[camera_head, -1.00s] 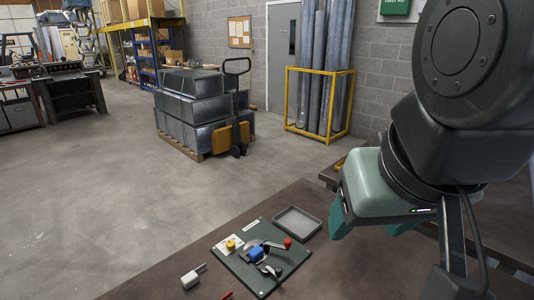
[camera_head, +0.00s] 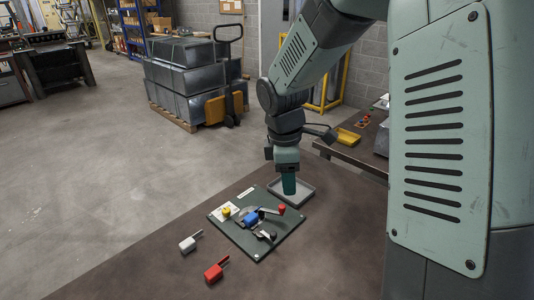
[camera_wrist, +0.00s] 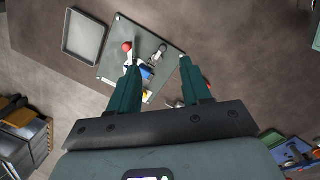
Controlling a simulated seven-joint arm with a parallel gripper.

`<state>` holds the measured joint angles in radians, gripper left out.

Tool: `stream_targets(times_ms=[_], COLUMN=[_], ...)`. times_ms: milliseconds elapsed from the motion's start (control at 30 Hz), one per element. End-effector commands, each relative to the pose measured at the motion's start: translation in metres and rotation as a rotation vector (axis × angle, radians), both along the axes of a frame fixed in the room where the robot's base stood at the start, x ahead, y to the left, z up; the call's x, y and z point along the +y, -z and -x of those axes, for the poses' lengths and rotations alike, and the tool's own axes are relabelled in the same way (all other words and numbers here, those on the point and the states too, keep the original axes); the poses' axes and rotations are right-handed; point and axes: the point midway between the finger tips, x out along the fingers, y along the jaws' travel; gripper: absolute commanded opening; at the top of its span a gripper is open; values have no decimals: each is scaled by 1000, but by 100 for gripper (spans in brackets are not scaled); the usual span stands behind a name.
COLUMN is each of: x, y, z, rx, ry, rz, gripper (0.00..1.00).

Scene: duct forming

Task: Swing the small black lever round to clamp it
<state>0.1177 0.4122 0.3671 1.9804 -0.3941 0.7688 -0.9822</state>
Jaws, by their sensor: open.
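A dark green board (camera_head: 240,236) lies on the brown table and carries a small fixture. On it are a blue block (camera_head: 250,218), a metal arm with a red ball knob (camera_head: 281,209), and a yellow knob (camera_head: 226,211). The small black lever (camera_head: 266,235) appears to be the dark piece at the board's front right; its exact position is hard to tell. My gripper (camera_head: 289,190) points down above the board's back right corner, beside the tray. In the wrist view, my gripper (camera_wrist: 159,63) has its fingers apart and empty, with the red knob (camera_wrist: 127,46) near the left finger.
A grey tray (camera_head: 304,204) stands behind the board. A white handled piece (camera_head: 188,243) and a red handled piece (camera_head: 214,271) lie loose on the table in front of the board. A side table with a yellow bin (camera_head: 347,137) stands at the back right.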

Motion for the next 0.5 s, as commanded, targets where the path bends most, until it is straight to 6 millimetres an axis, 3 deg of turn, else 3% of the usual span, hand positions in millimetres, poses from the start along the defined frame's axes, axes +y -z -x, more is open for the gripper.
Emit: stream_targets(times_ms=[33,200,300,500], x=[6,24,30,34], y=[25,82,101,119], z=[-8,-25,-28,-30], rx=[41,114,134,143], ry=[-77,-291,-362,-403], rz=[-13,-61,-82,-95], gripper=[48,48,48,48])
